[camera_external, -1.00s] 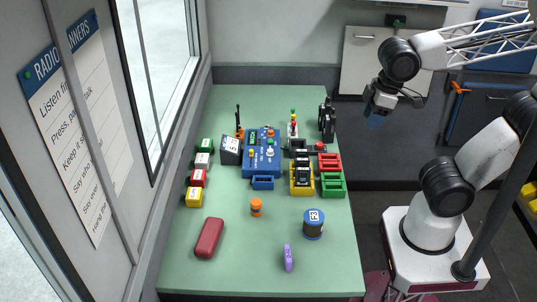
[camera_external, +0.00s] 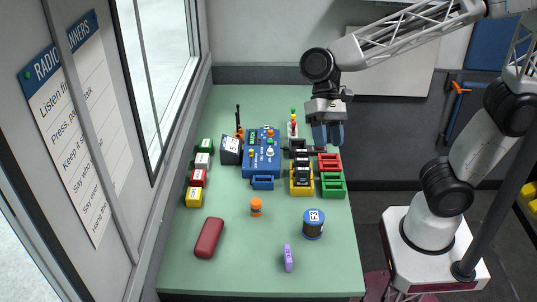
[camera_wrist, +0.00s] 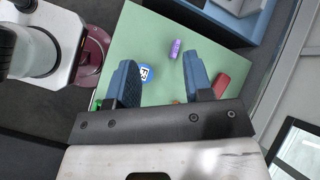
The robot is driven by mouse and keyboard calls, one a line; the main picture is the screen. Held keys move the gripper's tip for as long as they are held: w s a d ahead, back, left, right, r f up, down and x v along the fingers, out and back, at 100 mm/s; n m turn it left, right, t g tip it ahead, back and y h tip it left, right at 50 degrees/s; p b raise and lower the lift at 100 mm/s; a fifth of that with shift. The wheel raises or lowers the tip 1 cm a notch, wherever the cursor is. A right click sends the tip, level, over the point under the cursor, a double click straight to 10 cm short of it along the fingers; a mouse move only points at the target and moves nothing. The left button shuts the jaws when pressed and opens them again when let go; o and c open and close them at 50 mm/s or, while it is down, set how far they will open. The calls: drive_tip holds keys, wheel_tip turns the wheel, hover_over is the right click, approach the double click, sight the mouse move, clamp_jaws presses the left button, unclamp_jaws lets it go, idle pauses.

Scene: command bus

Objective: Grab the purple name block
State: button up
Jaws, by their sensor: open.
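The purple name block (camera_external: 288,258) stands on the green table (camera_external: 262,275) near its front edge, right of the middle. In the wrist view the purple block (camera_wrist: 175,49) shows beyond the fingertips, in line with the gap between them, and nothing covers it. My gripper (camera_external: 327,138) is open and empty, above the back right part of the table, well away from the block. In the wrist view its two blue fingers (camera_wrist: 157,72) stand apart.
A blue-labelled cylinder (camera_external: 313,225) stands behind and right of the block. An orange item (camera_external: 256,207) and a red case (camera_external: 209,238) lie to the left. Yellow (camera_external: 302,178), red (camera_external: 329,162) and green (camera_external: 333,185) trays and a blue control box (camera_external: 262,152) sit farther back.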

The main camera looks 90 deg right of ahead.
sight(287, 249)
drive_tip(key=shift+w+a+m+y, duration=1.5)
drive_tip(key=shift+w+m+y, duration=1.35)
drive_tip(key=shift+w, duration=2.15)
wheel_tip(287, 249, down, 31)
drive_tip(key=shift+s, duration=0.1)
drive_tip(key=shift+a, duration=0.1)
drive_tip(key=shift+h+x, duration=0.25)
drive_tip(key=shift+x, duration=0.95)
drive_tip(key=shift+f, duration=0.1)
drive_tip(key=shift+x, duration=2.55)
